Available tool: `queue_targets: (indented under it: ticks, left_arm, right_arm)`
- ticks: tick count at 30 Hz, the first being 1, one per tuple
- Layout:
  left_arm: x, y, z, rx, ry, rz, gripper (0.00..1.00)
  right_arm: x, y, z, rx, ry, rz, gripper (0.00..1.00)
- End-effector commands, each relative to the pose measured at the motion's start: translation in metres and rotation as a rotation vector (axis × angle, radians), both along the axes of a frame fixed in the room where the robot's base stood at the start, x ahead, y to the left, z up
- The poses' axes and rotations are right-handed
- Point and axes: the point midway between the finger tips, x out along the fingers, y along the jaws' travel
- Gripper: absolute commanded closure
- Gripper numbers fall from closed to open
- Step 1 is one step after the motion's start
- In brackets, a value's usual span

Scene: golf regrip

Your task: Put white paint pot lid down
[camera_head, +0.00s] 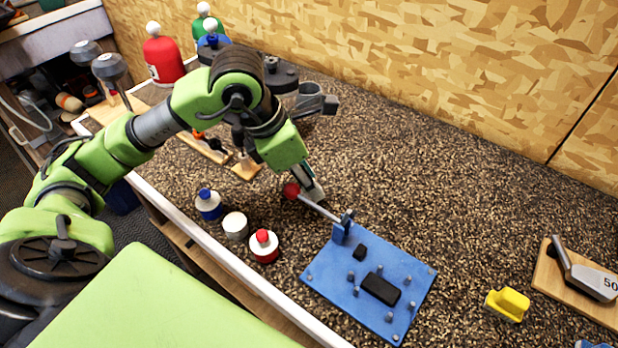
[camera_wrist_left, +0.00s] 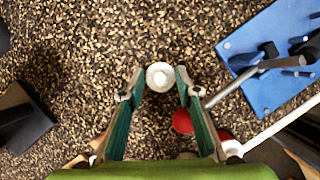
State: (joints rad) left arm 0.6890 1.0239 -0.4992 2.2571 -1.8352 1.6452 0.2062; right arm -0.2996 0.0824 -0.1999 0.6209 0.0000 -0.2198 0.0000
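The white lid (camera_wrist_left: 160,76) shows in the left wrist view as a small round piece between my left gripper's fingertips, with a gap on both sides. My left gripper (camera_wrist_left: 160,88) is open around it; I cannot tell the lid's exact height over the table. In the head view the left gripper (camera_head: 314,188) points down at the speckled worktop, behind the red-knobbed lever. The white paint pot (camera_head: 235,226) stands at the worktop's front edge, its pale top showing without a raised lid. My right gripper is not in view.
A blue-lidded pot (camera_head: 208,204) and a red-lidded pot (camera_head: 264,246) flank the white pot. A red knob (camera_head: 291,190) on a metal rod reaches from the blue fixture plate (camera_head: 330,268) close to my gripper.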

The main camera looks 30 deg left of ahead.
Motion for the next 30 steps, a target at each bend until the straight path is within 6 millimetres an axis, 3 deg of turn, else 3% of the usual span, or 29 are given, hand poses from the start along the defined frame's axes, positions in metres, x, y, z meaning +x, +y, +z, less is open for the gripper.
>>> queue_targets:
  ticks: [11,24,30]
  left_arm:
    - [-0.001,0.002,0.01,0.001,-0.003,0.001,0.7]
    - [-0.026,0.025,0.093,0.001,-0.006,0.003,0.7]
    - [-0.033,0.03,0.112,0.001,-0.001,0.0,0.7]
  right_arm:
    - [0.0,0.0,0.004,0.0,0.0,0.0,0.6]
    - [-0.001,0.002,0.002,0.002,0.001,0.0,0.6]
    - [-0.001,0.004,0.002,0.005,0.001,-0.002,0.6]
